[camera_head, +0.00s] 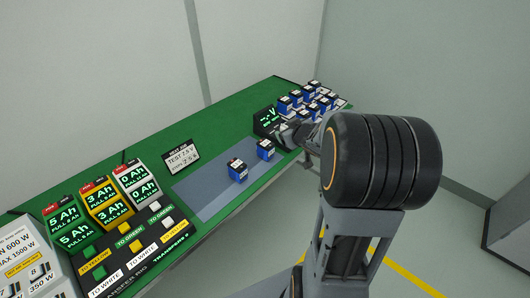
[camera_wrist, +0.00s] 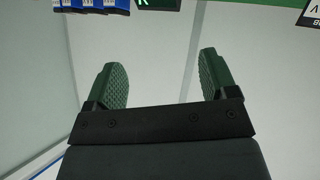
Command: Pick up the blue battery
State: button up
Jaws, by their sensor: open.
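Two blue batteries with white and black tops stand on the grey-blue mat (camera_head: 205,195) on the green table in the head view: one near the mat's middle (camera_head: 237,172), one farther right (camera_head: 265,151). Several more blue batteries (camera_head: 312,100) stand grouped at the table's right end. Blue battery bodies (camera_wrist: 92,8) also show, cut off, at the top left of the wrist view. My gripper (camera_wrist: 163,75) is open, with nothing between its two green-grey pads. In the head view it is near the table's right end, partly hidden by my arm.
A black meter display (camera_head: 266,120) stands behind the mat's right end, near my gripper. A "TEST 2.5 V" sign (camera_head: 181,156) stands behind the mat. Colored battery-capacity displays (camera_head: 104,202) and labelled pads (camera_head: 130,240) fill the left side. The mat's left part is clear.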

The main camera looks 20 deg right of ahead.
aim_at(267, 144)
notch_tip(267, 144, down, 7)
jog(key=n+y, duration=0.3)
jog(key=y, duration=0.3)
jog(key=shift+y, duration=0.5)
jog(key=x, duration=0.2)
jog(key=b+x, duration=0.1)
jog(key=x, duration=0.2)
jog(key=shift+w+f, duration=0.1)
jog(key=shift+f, duration=0.4)
jog(key=shift+x, duration=3.35)
jog(key=c, duration=1.2)
